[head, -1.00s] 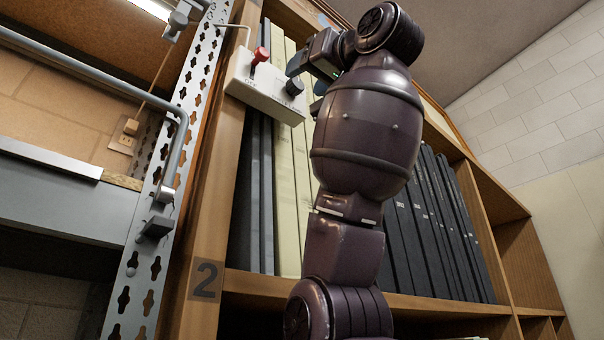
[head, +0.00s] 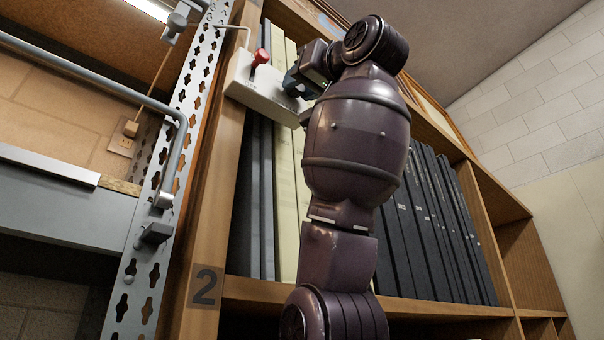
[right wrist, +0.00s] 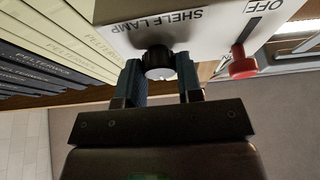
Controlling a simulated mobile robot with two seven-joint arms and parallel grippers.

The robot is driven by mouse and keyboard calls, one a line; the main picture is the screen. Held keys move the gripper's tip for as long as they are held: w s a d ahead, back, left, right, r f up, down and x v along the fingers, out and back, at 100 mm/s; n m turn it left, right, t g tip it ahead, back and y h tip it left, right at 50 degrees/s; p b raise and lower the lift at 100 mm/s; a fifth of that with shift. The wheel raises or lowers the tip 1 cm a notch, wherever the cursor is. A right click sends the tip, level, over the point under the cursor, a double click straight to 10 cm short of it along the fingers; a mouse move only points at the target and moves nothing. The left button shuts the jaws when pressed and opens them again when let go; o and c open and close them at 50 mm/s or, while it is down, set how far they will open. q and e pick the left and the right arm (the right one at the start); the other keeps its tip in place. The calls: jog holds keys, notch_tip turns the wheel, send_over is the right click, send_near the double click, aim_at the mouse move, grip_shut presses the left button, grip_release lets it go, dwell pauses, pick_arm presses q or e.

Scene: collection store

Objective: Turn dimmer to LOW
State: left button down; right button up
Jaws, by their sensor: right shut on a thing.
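The dimmer is a dark round knob (right wrist: 158,60) with a pale face on a white control box (head: 262,98). In the right wrist view, the box appears upside down, with "SHELF LAMP" and "OFF" lettering. My right gripper (right wrist: 161,82) has one blue-grey finger on each side of the knob and is shut on it. In the head view, my right gripper (head: 296,86) is at the box's right end and hides the knob. The knob's pointer and the LOW mark cannot be made out. My left gripper is not in view.
A red-tipped switch lever (head: 261,57) stands on the same box, left of my gripper in the head view. Dark binders (head: 425,215) and pale volumes (head: 285,190) fill the shelf behind my arm. A perforated metal upright (head: 160,200) stands at left.

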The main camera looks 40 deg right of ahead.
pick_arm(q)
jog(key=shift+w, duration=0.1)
pick_arm(e)
jog(key=shift+n+y, duration=0.4)
jog(key=shift+n, duration=0.1)
pick_arm(q)
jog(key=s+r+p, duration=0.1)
jog(key=p, duration=0.1)
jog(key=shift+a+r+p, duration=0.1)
jog(key=shift+p, duration=0.3)
pick_arm(e)
jog(key=n+g+y, duration=0.1)
jog(key=n+y, duration=0.1)
jog(key=n, duration=0.3)
jog(key=n+g+y, duration=0.1)
jog(key=n+y, duration=0.1)
jog(key=n, duration=0.3)
jog(key=n+g+y, duration=0.1)
jog(key=n+g, duration=0.1)
jog(key=n, duration=0.3)
jog(key=shift+d+r+n+y, duration=0.15)
jog(key=shift+n+y, duration=0.15)
jog(key=shift+y, duration=0.1)
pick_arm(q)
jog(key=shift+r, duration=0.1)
pick_arm(e)
jog(key=o, duration=0.9)
jog(key=shift+s, duration=0.1)
